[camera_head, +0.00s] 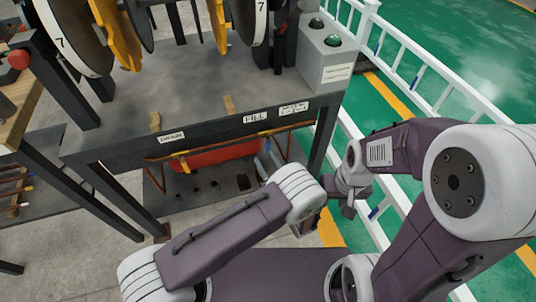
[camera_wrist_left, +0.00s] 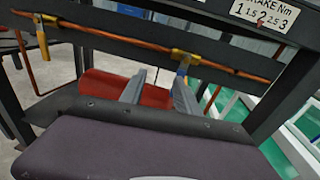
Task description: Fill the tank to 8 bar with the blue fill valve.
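The red tank (camera_head: 212,155) lies under the bench behind a copper pipe; it also shows in the left wrist view (camera_wrist_left: 105,88). The blue fill valve (camera_wrist_left: 182,76) hangs from a brass fitting on that pipe, below the FILL label (camera_head: 255,117). My left gripper (camera_wrist_left: 158,88) is open, its two grey fingers pointing up toward the pipe. The valve's blue handle appears near the tip of the right-hand finger; I cannot tell whether they touch. My right gripper (camera_head: 349,202) is beside the white railing, away from the valve; its finger opening is unclear. No pressure gauge is readable.
Another valve with a yellow handle (camera_wrist_left: 42,42) hangs further left on the pipe. The bench's dark front beam (camera_head: 205,135) runs just above the pipe, with legs at both ends. A white railing (camera_head: 410,55) stands to the right. Large numbered wheels stand on the bench.

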